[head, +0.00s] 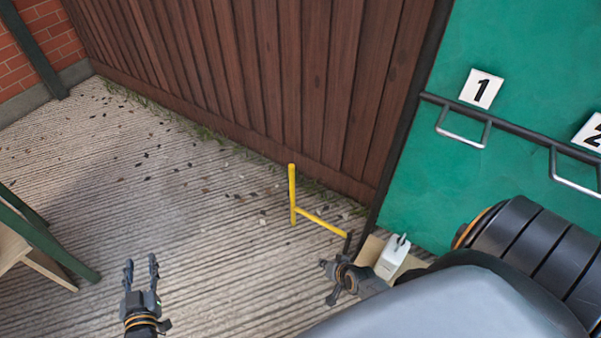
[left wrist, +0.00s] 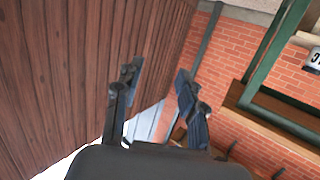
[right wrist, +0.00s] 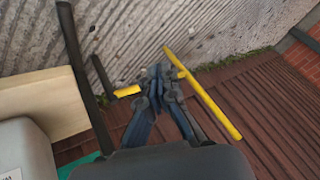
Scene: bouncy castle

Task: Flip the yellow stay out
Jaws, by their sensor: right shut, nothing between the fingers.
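The yellow stay (head: 320,221) sticks out low beside the green panel. Its arm runs from a dark post to an upright yellow bar at its outer end. In the right wrist view the stay (right wrist: 209,98) lies beyond my fingers, which hide part of its arm. My right gripper (right wrist: 158,74) is shut and empty, overlapping the stay in that view; I cannot tell whether they touch. In the head view my right gripper (head: 337,275) is just below the stay's inner end. My left gripper (head: 141,268) is open and empty over the ground, well left of the stay.
A green panel (head: 405,195) with handles and number plates stands at right. A brown plank fence (head: 270,80) runs behind the stay. A white box (head: 392,257) sits near my right gripper. A green-framed wooden piece (head: 35,235) is at left.

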